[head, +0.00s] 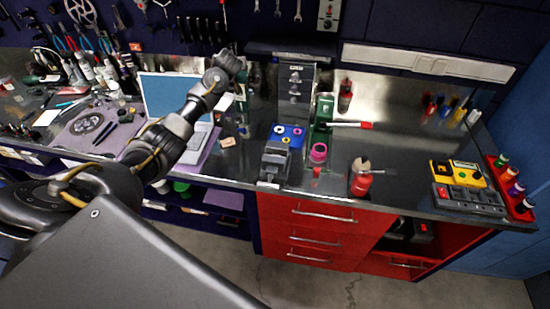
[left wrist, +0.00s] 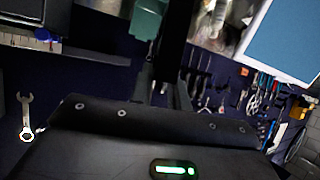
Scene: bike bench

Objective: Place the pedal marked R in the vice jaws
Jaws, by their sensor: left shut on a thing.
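My left gripper (head: 238,66) is raised above the back of the bench, right of the laptop. It is shut on a dark thing too small and dim to identify; no R mark is readable. In the left wrist view the dark fingers (left wrist: 166,88) are close together, with a dark upright shape beyond them. What looks like the vice (head: 275,166) is a dark block at the bench's front edge, below and right of the gripper. Its jaw gap is not clear. My right gripper is in neither view.
An open laptop (head: 180,98) is on the left. A yellow device (head: 458,174) is far right. Bare bench lies right of centre.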

